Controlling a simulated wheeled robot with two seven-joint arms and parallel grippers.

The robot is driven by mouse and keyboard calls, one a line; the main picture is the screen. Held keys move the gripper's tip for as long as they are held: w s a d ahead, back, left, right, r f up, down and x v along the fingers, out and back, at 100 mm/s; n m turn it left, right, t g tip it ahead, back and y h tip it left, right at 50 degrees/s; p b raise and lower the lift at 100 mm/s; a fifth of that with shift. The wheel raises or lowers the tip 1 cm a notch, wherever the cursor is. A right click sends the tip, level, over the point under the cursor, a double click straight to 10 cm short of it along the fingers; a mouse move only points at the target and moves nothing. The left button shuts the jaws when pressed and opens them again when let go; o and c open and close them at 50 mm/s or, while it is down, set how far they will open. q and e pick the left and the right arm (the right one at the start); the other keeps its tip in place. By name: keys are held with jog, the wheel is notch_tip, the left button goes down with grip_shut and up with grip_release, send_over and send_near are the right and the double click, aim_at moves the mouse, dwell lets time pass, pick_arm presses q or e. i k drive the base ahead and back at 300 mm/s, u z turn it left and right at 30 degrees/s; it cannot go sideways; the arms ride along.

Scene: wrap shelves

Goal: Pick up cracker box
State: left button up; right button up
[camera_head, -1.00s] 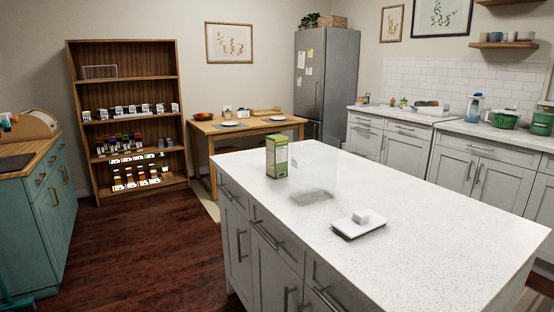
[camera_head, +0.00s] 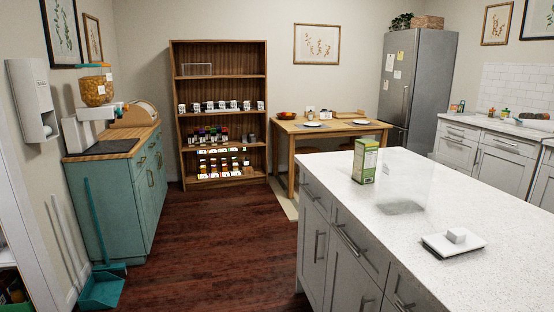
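A green and white box (camera_head: 365,161), which looks like the cracker box, stands upright on the white speckled top of the kitchen island (camera_head: 470,200). It is near the island's far left edge. Its print is too small to read. Neither of my grippers shows in the head view.
A white dish with a block (camera_head: 454,241) lies on the island, nearer than the box. A faint see-through panel seems to stand beside the box. A wooden shelf (camera_head: 219,75), a teal cabinet (camera_head: 100,210) and a dustpan (camera_head: 101,290) border the open wooden floor (camera_head: 215,240).

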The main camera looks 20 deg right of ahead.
aim_at(366, 150)
jog(key=u, duration=0.5)
jog(key=i, duration=3.7)
jog(key=z, duration=3.1)
